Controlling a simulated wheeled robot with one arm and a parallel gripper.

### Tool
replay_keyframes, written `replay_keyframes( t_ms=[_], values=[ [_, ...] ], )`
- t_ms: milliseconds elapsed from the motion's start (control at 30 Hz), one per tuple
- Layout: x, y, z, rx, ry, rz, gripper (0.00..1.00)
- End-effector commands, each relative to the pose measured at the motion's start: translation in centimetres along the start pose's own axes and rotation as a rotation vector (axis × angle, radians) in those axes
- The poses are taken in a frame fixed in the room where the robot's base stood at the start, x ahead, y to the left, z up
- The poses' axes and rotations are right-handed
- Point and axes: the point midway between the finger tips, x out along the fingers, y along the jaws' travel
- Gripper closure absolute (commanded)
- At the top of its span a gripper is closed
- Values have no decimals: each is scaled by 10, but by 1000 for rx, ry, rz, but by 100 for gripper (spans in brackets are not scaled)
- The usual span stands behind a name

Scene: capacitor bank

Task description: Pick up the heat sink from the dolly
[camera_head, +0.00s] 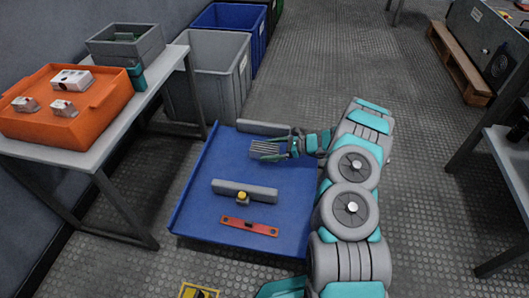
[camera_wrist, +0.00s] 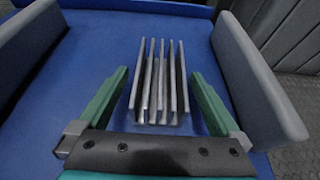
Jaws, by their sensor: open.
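The heat sink (camera_wrist: 159,85) is a grey block with several upright parallel fins. In the wrist view it stands on the blue dolly (camera_wrist: 52,125), between the two green fingers of my gripper (camera_wrist: 158,90). The fingers are open, with a gap on both sides of the heat sink. In the head view the heat sink (camera_head: 265,147) lies near the far part of the blue dolly (camera_head: 200,195), with my gripper (camera_head: 272,149) around it. My gripper partly hides it there.
Grey bars flank the heat sink, one at right (camera_wrist: 258,75) and one at left (camera_wrist: 35,40). A yellow-topped part (camera_head: 242,197) and a red level (camera_head: 249,226) lie on the dolly. A table with an orange bin (camera_head: 100,125) stands left, with grey (camera_head: 205,75) and blue bins behind.

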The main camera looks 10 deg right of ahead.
Motion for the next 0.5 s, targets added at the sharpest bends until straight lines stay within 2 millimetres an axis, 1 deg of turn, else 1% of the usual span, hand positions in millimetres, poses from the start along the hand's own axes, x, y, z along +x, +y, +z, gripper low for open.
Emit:
replay_keyframes(
  t_ms=[33, 133, 233, 433, 500],
  values=[
    [8, 1, -1, 0, 0, 2, 0],
    [18, 0, 0, -1, 0, 1, 0],
    [21, 0, 0, -1, -1, -1, 0],
    [21, 0, 0, 0, 0, -1, 0],
    [21, 0, 0, 0, 0, -1, 8]
  ],
)
